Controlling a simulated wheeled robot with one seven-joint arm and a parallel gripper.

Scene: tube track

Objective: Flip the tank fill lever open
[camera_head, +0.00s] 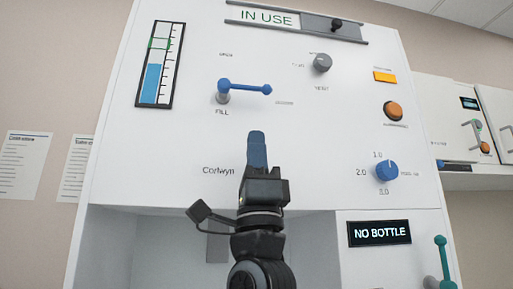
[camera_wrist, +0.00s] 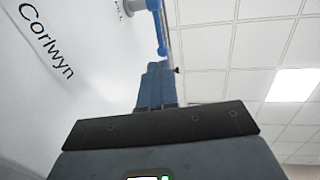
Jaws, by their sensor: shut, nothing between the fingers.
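The blue tank fill lever (camera_head: 246,88) is on the white panel above the printed word FILL. It lies roughly level, from its pivot at the left to a round knob at the right. In the wrist view the lever (camera_wrist: 158,28) shows at the top, past my fingertips. My gripper (camera_head: 257,135) is shut and empty, with its fingers pointing up, below the lever and apart from it in the head view. In the wrist view the fingertips (camera_wrist: 154,66) appear close below the lever's end; whether they touch it I cannot tell.
A level gauge (camera_head: 161,65) with blue fill stands left of the lever. A grey knob (camera_head: 322,63), an orange button (camera_head: 393,111) and a blue dial (camera_head: 386,170) are to the right. An IN USE slider (camera_head: 297,21) is on top. A NO BOTTLE display (camera_head: 379,233) is below.

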